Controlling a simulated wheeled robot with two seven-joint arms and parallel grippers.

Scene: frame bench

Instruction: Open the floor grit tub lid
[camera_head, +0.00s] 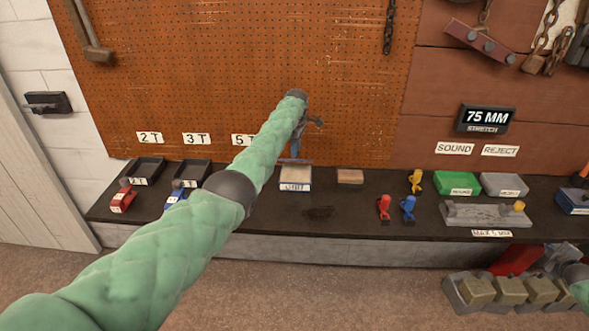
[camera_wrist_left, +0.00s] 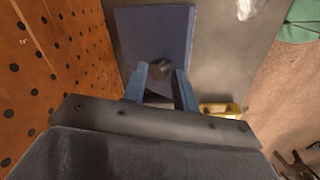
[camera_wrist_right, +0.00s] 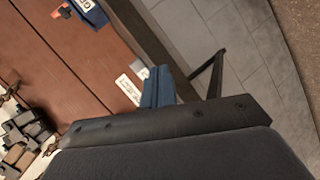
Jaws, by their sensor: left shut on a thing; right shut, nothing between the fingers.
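The grit tub (camera_head: 295,186) stands at the back of the bench, with a white GRIT label on its front and a pale top face showing. A thin blue-grey edge at its back seems to be the lid (camera_head: 295,161), raised. In the left wrist view the lid (camera_wrist_left: 178,28) is a flat blue-grey panel with a dark round knob (camera_wrist_left: 160,68). My left gripper (camera_head: 296,150) is above the tub's back, shut on the knob. My right gripper (camera_wrist_right: 157,88) is shut and empty, low at the right; its fingertips are not clear in the head view.
A wooden block (camera_head: 350,176) sits right of the tub. Red (camera_head: 384,208), blue (camera_head: 408,208) and yellow (camera_head: 415,181) shackles stand further right, by a green tray (camera_head: 457,183). Black trays (camera_head: 146,170) are at left. The pegboard (camera_head: 250,60) rises close behind the tub.

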